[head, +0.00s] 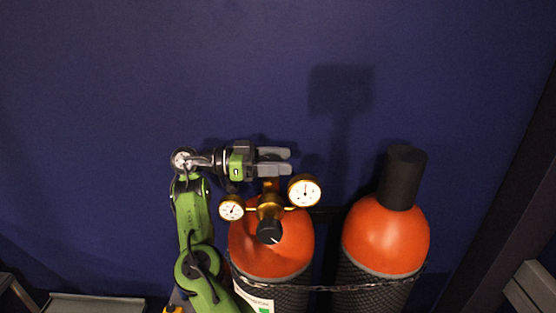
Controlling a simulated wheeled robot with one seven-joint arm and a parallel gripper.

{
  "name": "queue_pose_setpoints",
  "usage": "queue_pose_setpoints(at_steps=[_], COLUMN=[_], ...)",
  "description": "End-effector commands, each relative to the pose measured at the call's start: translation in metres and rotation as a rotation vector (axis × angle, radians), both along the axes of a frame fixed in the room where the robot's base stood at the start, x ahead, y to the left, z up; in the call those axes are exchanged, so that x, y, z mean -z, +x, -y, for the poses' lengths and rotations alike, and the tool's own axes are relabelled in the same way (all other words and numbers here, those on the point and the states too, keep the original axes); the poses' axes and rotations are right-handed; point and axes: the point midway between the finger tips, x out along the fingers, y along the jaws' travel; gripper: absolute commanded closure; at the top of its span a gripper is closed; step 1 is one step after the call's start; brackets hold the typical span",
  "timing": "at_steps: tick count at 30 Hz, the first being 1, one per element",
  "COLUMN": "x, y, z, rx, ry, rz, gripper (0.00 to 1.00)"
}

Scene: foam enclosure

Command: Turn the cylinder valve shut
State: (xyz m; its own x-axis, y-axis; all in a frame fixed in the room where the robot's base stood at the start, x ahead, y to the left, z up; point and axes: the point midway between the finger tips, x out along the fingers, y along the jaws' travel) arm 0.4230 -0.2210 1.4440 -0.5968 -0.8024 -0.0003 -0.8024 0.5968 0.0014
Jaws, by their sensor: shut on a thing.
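The left cylinder (290,250) has an orange shoulder and a dark mesh sleeve. On its top sits a brass valve with a regulator (270,207), which carries two round gauges and a black knob (268,232) at the front. My gripper (287,161) comes in from the left, level, at the top of the brass valve stem (270,184). Its two grey fingers are close together, shut on the valve's top. The fingers hide the valve's handle, so its turn position cannot be seen.
A second orange cylinder (385,240) with a black cap (402,177) stands to the right. A strap or chain (335,288) runs across both cylinders. A dark blue wall (150,80) is behind. A grey tray (95,304) is at the lower left.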

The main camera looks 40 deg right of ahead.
Motion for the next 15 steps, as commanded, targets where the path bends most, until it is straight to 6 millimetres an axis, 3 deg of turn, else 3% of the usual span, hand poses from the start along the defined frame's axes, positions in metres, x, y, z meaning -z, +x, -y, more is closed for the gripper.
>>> queue_pose_setpoints(at_steps=[11,12,15], x=[-0.0022,-0.0022,-0.0019], y=[-0.0001,-0.0001,-0.0001], z=[0.0000,0.0000,0.0000], rx=[0.004,0.004,0.004], ry=[-0.006,-0.006,-0.005], rz=[0.003,0.003,0.004], gripper=[0.69,0.37,0.22])
